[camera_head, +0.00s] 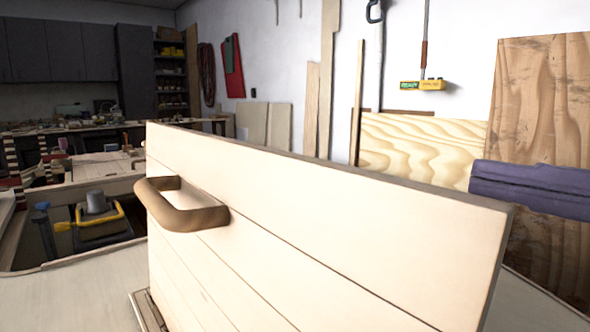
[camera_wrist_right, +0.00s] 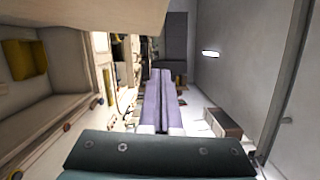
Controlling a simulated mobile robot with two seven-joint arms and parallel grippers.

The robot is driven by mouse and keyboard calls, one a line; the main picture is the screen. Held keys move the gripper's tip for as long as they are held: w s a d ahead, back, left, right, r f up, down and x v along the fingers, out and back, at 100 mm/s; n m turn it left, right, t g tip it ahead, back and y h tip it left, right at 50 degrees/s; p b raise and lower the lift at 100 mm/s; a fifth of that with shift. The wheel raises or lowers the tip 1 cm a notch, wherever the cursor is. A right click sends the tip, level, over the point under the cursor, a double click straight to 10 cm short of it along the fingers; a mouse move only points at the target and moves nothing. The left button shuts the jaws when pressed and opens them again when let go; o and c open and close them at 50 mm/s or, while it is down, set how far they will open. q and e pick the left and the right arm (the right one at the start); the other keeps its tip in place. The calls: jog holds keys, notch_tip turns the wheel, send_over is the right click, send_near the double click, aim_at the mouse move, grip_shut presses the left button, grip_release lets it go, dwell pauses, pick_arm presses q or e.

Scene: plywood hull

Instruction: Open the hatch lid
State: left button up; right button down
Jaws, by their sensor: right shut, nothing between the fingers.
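The hatch lid (camera_head: 330,215) is a pale planked wooden panel. It stands raised and tilted in the head view, with a brown loop handle (camera_head: 185,212) on its face near the left end. My right gripper (camera_head: 482,180) has purple fingers and comes in from the right, at the lid's top right corner. I cannot tell whether it touches the lid. In the right wrist view its fingers (camera_wrist_right: 160,80) are together and empty. A pale wooden surface at the top left of that view may be part of the lid. My left gripper is not in view.
Left of the lid, an open compartment holds a yellow-handled tool (camera_head: 90,222). Pale deck (camera_head: 70,295) lies in front of it. A workbench stands at the back left. Wooden boards (camera_head: 545,110) lean on the wall at the right.

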aim_at(356, 165)
pick_arm(q)
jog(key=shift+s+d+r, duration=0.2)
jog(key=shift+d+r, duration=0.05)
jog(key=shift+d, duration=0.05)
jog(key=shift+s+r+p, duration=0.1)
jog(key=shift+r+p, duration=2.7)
jog(key=shift+p, duration=0.2)
pick_arm(e)
jog(key=shift+w+a+r, duration=0.1)
jog(key=shift+w+a, duration=0.45)
jog(key=shift+a, duration=1.15)
jog(key=shift+w+a+r, duration=0.15)
jog(key=shift+w+a, duration=0.35)
jog(key=shift+a, duration=1.15)
jog(key=shift+w+a+r, duration=0.1)
jog(key=shift+w+a, duration=0.45)
jog(key=shift+a, duration=1.15)
